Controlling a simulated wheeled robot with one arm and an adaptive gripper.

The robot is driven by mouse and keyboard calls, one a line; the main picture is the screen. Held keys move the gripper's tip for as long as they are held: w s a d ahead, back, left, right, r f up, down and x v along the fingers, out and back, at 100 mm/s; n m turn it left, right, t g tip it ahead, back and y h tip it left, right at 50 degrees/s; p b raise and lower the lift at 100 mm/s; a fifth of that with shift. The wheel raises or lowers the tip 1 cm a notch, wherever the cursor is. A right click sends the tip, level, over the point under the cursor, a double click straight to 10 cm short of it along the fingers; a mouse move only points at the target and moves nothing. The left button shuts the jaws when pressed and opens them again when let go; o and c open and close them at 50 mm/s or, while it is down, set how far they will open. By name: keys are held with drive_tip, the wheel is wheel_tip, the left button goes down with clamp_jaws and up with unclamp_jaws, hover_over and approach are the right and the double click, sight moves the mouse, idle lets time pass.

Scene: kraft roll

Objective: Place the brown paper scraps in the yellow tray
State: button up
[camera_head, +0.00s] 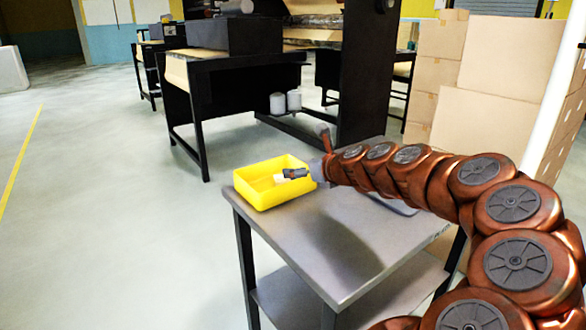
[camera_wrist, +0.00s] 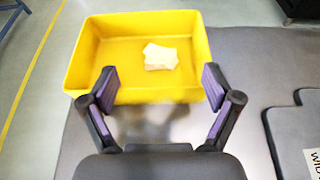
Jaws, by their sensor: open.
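The yellow tray (camera_head: 262,197) sits at the far left corner of the grey table, and it fills the upper part of the wrist view (camera_wrist: 88,80). A pale, cream-coloured crumpled paper scrap (camera_wrist: 160,56) lies inside on the tray's floor; I cannot tell if it is one piece or several overlapping. My gripper (camera_wrist: 161,82) is open, with nothing between its fingers. Its fingertips overlap the near rim of the tray in the wrist view, with the scrap beyond them. In the head view my gripper (camera_head: 291,174) is over the tray's right side.
The grey table (camera_head: 310,250) is mostly bare in front of the tray. A flat dark grey item with a white label (camera_wrist: 296,132) lies to the right, partly behind my arm in the head view. Black machinery (camera_head: 235,90) and stacked cardboard boxes (camera_head: 490,110) stand behind.

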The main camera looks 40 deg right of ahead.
drive_tip(key=shift+v, duration=1.2)
drive_tip(key=a+f+n+g+y, duration=0.1)
drive_tip(key=a+n, duration=0.2)
drive_tip(key=a, duration=0.2)
drive_tip(key=a+n+y, duration=0.1)
drive_tip(key=a+n, duration=0.2)
drive_tip(key=a, duration=0.2)
drive_tip(key=a+f+n+g+y, duration=0.1)
drive_tip(key=a+n, duration=0.2)
drive_tip(key=a, duration=0.2)
drive_tip(key=shift+w+f+g+y, duration=0.3)
drive_tip(key=shift+w, duration=0.1)
drive_tip(key=s+a+f+n+g, duration=0.5)
drive_tip(key=s+a+n, duration=0.3)
drive_tip(key=a+n, duration=0.15)
drive_tip(key=s+a+f+n+g, duration=0.4)
drive_tip(key=s+a+f+n, duration=0.1)
drive_tip(key=s+a+n, duration=0.4)
drive_tip(key=s+f+n+g+h, duration=0.1)
drive_tip(key=s+n+g, duration=0.1)
drive_tip(key=s+n, duration=0.2)
drive_tip(key=s+f+n+g+h, duration=0.1)
drive_tip(key=s+n, duration=0.4)
drive_tip(key=s, duration=0.5)
drive_tip(key=shift+s+d+f+g+h, duration=0.3)
drive_tip(key=shift+f+g+h, duration=0.15)
drive_tip(key=shift+g, duration=0.45)
